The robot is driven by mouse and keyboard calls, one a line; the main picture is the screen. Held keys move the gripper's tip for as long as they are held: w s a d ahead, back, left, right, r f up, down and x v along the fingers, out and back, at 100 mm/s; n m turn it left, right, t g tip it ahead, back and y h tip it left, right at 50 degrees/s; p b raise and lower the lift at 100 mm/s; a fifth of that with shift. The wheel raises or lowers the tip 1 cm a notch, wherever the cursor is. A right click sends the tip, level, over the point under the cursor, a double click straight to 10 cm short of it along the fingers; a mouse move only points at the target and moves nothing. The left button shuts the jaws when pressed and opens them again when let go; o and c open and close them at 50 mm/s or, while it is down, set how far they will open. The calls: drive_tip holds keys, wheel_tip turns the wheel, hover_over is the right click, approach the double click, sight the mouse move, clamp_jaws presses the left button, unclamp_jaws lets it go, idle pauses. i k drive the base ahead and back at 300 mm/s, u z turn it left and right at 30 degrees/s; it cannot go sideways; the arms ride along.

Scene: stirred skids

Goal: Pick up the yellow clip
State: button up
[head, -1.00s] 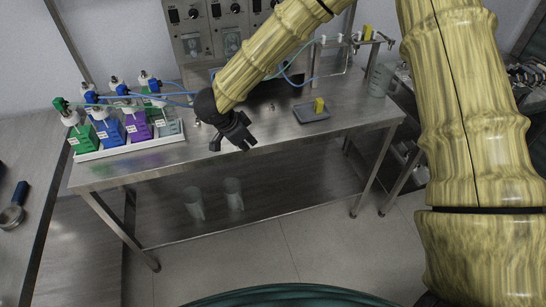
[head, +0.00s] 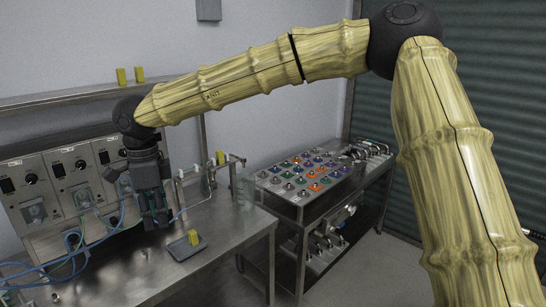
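Several small yellow clips show in the head view, and I cannot tell which one the task means. One yellow clip (head: 194,237) stands upright on a small dark grey tray (head: 181,249) on the steel table. Another yellow clip (head: 220,157) sits on the rack behind. Two more, a left clip (head: 121,76) and a right clip (head: 139,74), stand on the wall shelf. My gripper (head: 155,223) points down, left of the tray and above the table. Its fingers look apart, with nothing seen between them.
Control panels (head: 72,178) with blue tubing (head: 75,245) stand behind and left of my gripper. A metal rack (head: 208,180) and a clear container (head: 245,190) stand at the table's back right. A cart (head: 290,196) with coloured knobs is to the right.

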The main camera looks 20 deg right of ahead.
sight(220, 155)
drive_tip(key=z, duration=0.3)
drive_tip(key=i, duration=1.55)
drive_tip(key=z, duration=2.2)
drive_tip(key=i, duration=1.6)
drive_tip(key=u, duration=3.2)
